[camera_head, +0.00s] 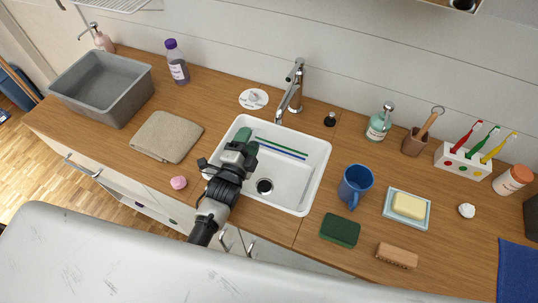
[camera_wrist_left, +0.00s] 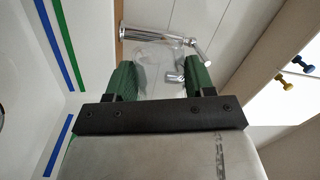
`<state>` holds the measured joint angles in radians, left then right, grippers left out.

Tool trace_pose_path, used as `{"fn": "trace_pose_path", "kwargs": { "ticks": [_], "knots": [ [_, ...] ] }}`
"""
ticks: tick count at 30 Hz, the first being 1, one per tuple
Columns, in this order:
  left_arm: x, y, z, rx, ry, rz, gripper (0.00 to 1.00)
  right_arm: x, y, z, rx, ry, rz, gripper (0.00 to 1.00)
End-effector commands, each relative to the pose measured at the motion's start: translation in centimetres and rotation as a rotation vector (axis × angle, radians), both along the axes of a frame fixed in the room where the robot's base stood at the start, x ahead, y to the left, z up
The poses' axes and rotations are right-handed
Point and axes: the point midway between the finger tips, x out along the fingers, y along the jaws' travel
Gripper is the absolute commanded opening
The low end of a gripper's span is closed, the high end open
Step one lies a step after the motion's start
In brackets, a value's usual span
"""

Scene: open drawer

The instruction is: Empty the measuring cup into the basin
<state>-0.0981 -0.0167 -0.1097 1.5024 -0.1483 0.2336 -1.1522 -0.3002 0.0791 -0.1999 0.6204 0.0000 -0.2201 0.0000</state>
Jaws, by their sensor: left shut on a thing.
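The white basin (camera_head: 321,160) is set into the wooden counter, with a green and a blue stripe on its inner wall and a dark drain. My left gripper (camera_head: 241,147) is over the basin's left part. In the left wrist view, its green fingers (camera_wrist_left: 161,80) are shut on a clear, see-through thing, which looks like the measuring cup (camera_wrist_left: 153,55). The cup is hard to make out in the head view, so I cannot tell its tilt or contents. My right gripper is not in view.
The chrome tap (camera_head: 294,88) stands behind the basin. A grey tub (camera_head: 128,97), a folded cloth (camera_head: 166,137) and a pink object (camera_head: 179,183) are left of it. A blue mug (camera_head: 356,184), green sponge (camera_head: 340,230), brush (camera_head: 397,255) and soap dish (camera_head: 393,211) are to the right.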

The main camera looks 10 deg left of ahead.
Motion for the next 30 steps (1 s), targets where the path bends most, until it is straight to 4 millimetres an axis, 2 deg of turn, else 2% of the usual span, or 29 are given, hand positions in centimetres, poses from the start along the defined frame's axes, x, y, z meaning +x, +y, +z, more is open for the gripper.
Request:
{"fn": "trace_pose_path", "kwargs": {
  "ticks": [1, 3, 16, 21, 24, 27, 29, 30],
  "knots": [
    [0.3, 0.6, 0.1, -0.054, 0.018, 0.001, 0.28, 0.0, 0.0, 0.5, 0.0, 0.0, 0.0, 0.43],
    [0.2, 0.5, 1.3, -0.131, 0.043, 0.001, 0.28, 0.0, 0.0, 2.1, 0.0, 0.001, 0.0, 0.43],
    [0.4, 1.1, 4.2, -0.597, 0.196, 0.005, 0.28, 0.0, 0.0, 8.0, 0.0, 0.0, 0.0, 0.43],
    [1.0, 2.8, 5.4, -0.786, 0.258, 0.006, 0.28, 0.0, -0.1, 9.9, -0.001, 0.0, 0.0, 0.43],
    [1.2, 3.7, 6.0, -0.897, 0.294, 0.006, 0.28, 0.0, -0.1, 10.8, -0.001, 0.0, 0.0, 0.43],
    [1.5, 4.5, 4.8, -0.999, 0.328, 0.007, 0.27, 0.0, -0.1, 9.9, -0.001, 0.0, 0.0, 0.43],
    [1.6, 4.9, 4.6, -1.053, 0.344, 0.007, 0.27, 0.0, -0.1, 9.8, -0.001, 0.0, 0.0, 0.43],
    [1.7, 5.1, 5.2, -1.085, 0.353, 0.006, 0.27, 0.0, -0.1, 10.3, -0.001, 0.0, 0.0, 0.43]
  ]
}}
